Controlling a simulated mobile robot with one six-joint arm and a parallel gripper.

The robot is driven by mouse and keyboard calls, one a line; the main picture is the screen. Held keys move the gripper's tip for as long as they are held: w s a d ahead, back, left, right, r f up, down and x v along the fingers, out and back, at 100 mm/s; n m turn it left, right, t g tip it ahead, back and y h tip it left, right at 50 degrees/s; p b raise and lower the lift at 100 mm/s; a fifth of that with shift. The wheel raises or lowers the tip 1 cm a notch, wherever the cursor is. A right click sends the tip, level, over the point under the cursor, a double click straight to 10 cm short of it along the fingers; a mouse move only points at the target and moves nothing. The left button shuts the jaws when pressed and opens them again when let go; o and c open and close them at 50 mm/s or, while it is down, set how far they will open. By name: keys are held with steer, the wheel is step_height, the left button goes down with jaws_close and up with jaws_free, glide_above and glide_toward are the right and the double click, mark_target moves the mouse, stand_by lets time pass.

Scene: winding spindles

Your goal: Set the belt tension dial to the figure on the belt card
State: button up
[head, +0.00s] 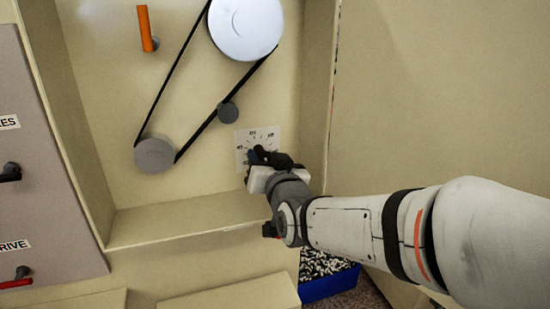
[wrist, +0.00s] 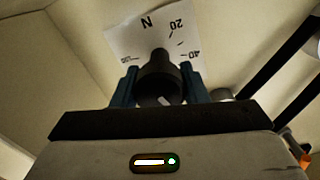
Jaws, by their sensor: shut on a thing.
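The tension dial's white scale plate (head: 243,140) is on the back wall of the recess, right of the lower pulley. My gripper (head: 263,158) is in front of it and hides the knob there. In the wrist view, the blue fingers of my gripper (wrist: 159,86) are shut on the dark round knob (wrist: 160,66), one on each side. Behind it, the plate (wrist: 140,42) shows an N, a 20 and a 40; a mark at left is too blurred to read. No belt card can be identified in either view.
A black belt (head: 180,73) runs between a large pale pulley (head: 245,28) and a small grey pulley (head: 155,154), past a grey roller (head: 228,112). An orange handle (head: 145,28) is upper left. A grey panel with levers (head: 35,200) stands left. A blue bin (head: 328,284) is below.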

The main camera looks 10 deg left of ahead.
steer(key=shift+f+m+b, duration=0.15)
steer(key=shift+m+b, duration=0.25)
steer(key=shift+b, duration=1)
steer(key=o, duration=1)
steer(key=shift+c, duration=0.2)
steer(key=b+v, duration=0.2)
steer(key=v, duration=0.6)
steer(key=shift+a, duration=0.1)
